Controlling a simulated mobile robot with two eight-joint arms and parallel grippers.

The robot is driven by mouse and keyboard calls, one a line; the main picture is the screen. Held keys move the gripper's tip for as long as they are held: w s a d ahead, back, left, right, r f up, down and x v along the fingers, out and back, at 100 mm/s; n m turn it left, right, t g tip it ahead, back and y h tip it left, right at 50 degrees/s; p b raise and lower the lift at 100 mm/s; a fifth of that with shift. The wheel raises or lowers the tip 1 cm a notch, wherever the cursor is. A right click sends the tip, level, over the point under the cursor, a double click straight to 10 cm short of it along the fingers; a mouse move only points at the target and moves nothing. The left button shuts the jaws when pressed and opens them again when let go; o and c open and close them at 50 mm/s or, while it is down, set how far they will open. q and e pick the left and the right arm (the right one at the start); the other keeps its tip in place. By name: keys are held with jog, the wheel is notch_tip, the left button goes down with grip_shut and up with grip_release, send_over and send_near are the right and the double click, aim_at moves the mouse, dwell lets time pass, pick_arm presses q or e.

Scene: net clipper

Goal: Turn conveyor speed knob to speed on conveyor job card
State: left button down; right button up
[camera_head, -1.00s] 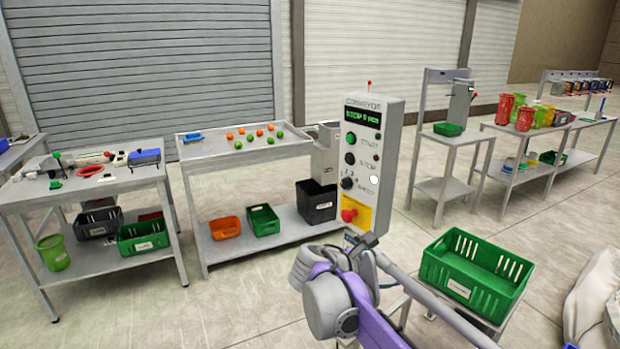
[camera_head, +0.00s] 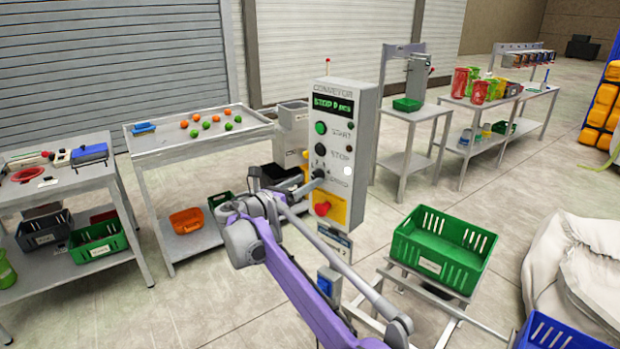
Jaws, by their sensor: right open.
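The grey conveyor control box (camera_head: 360,120) stands upright near the middle. Its green display (camera_head: 331,106) seems to read "STOP 0 pcs". Below are a green button (camera_head: 320,128), a black button (camera_head: 319,155) and, lower, the small dark speed knob (camera_head: 320,173). A card (camera_head: 335,242) hangs under the box; its text is too small to read surely. My right gripper (camera_head: 308,180) is open, just left of the knob in the picture; its fingers partly overlap the knob area, and I cannot tell whether they touch it. My left gripper is out of view.
A red emergency button (camera_head: 322,208) on a yellow plate sits just below the knob. A green crate (camera_head: 440,248) stands on a frame at right. A table with orange and green balls (camera_head: 196,133) is behind my arm. Open floor lies beyond the crate.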

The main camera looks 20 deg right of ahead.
aim_at(317, 176)
jog(key=shift+x, duration=1.25)
grip_shut()
